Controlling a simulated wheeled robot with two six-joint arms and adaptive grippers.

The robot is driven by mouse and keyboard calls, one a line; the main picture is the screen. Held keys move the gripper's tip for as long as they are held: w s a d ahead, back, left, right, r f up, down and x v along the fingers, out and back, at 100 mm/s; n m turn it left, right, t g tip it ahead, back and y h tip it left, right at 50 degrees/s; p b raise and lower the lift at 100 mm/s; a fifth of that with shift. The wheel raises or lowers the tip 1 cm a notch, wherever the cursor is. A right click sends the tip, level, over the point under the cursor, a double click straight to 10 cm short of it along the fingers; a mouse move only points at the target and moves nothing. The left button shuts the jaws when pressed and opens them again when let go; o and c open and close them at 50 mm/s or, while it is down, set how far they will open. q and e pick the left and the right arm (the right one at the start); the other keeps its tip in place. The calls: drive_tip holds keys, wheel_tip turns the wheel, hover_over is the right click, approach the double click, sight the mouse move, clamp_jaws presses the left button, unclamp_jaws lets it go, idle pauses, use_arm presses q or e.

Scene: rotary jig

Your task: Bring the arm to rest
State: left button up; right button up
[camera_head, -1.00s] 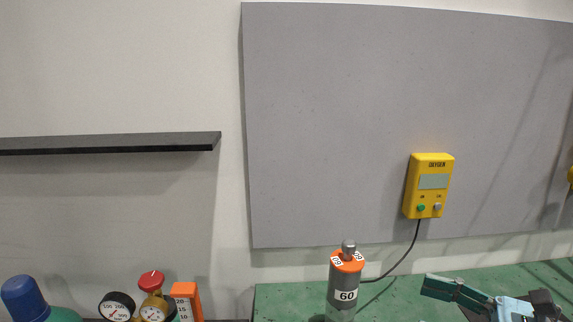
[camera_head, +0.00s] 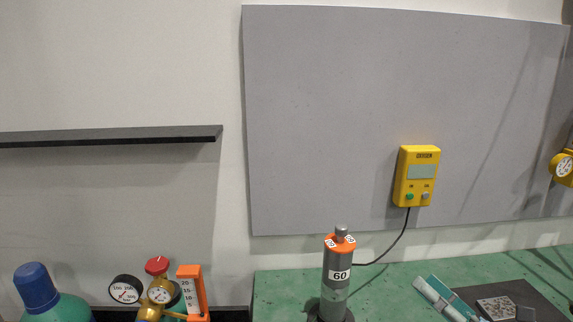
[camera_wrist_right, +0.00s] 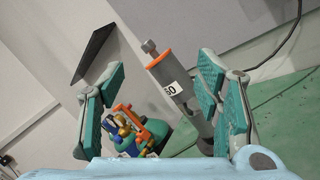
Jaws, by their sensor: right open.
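My right gripper (camera_head: 438,296) shows only in part at the bottom edge of the head view, as white and teal finger parts right of a grey cylinder (camera_head: 336,274). In the right wrist view my right gripper (camera_wrist_right: 160,88) has its two teal-padded fingers wide apart. Nothing is held between them. The cylinder, with an orange collar and a label reading 60, stands upright on the green bench (camera_head: 400,285). It shows beyond the open fingers in the wrist view (camera_wrist_right: 178,85). My left gripper is in neither view.
A yellow oxygen box (camera_head: 416,176) hangs on the grey panel, its cable running down behind the cylinder. Gauges with a red knob (camera_head: 157,266) and a teal bottle (camera_head: 60,305) stand at lower left. A dark mat (camera_head: 540,298) lies at right. A black shelf (camera_head: 110,136) juts out.

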drive_tip(key=s+d+f+m+g+h, duration=0.2)
drive_tip(key=s+d+f+m+h, duration=0.15)
drive_tip(key=f+m+h, duration=0.55)
drive_tip(key=s+d+f+m+g+h, duration=0.2)
drive_tip(key=s+f+m+h, duration=0.2)
drive_tip(key=f+m, duration=0.9)
drive_tip(key=s+a+f+m+g+y, duration=0.1)
drive_tip(key=s+a+f+m+g, duration=0.2)
drive_tip(key=s+f+m+g, duration=0.45)
drive_tip(key=s+a+f+m+g, duration=0.2)
drive_tip(key=s+a+m, duration=0.2)
drive_tip(key=s, duration=0.6)
wheel_tip(320, 180, down, 17)
drive_tip(key=d+g, duration=0.1)
drive_tip(key=d, duration=0.1)
drive_tip(key=s+d+f+g, duration=0.1)
drive_tip(key=s+f, duration=1.3)
drive_tip(key=s, duration=0.1)
drive_tip(key=shift+s+d+f+m, duration=0.15)
drive_tip(key=shift+f+m, duration=0.05)
drive_tip(key=shift+m, duration=0.15)
drive_tip(key=shift+g, duration=0.25)
